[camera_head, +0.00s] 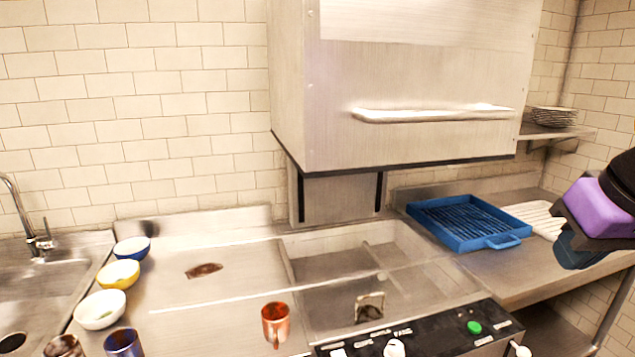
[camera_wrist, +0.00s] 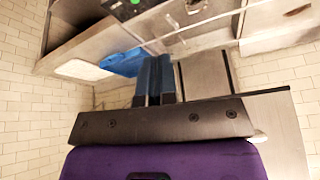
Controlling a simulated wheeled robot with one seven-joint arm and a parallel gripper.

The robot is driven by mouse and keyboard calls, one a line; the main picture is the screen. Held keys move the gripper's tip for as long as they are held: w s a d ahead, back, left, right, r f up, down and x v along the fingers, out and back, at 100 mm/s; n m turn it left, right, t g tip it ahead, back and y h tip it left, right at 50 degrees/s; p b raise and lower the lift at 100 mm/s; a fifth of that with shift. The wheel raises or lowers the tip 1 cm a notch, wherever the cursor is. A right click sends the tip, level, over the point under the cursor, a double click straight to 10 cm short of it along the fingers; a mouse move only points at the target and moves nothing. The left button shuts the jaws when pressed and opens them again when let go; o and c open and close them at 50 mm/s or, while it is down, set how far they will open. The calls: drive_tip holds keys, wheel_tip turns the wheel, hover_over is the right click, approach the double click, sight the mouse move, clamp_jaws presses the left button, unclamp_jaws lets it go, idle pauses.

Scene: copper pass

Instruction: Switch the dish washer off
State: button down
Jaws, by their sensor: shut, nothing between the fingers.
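The dish washer is a steel hood machine; its hood (camera_head: 420,85) is raised above an open wash basin (camera_head: 325,268). Its black control panel (camera_head: 430,335) runs along the front at the bottom of the head view. The panel carries a round green light or button (camera_head: 474,327), a white knob (camera_head: 394,348) and small lettering too blurred to read. The green spot also shows at the top of the wrist view (camera_wrist: 135,2). My gripper (camera_head: 574,252), purple with dark blue fingers, is at the far right, above the right counter and apart from the panel. Its fingers (camera_wrist: 154,78) are together and empty.
A blue rack (camera_head: 505,243) and a white ribbed board (camera_head: 540,217) lie on the right counter. Plates (camera_head: 552,117) are stacked on a wall shelf. A copper mug (camera_head: 276,324), bowls (camera_head: 119,273) and more mugs stand at left, near the sink (camera_head: 40,280).

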drive_tip(key=shift+s+d+r, duration=0.1)
drive_tip(key=shift+s+d, duration=0.1)
drive_tip(key=shift+s, duration=0.3)
drive_tip(key=shift+s+d+r, duration=0.1)
drive_tip(key=shift+s+d, duration=0.1)
drive_tip(key=shift+s, duration=0.3)
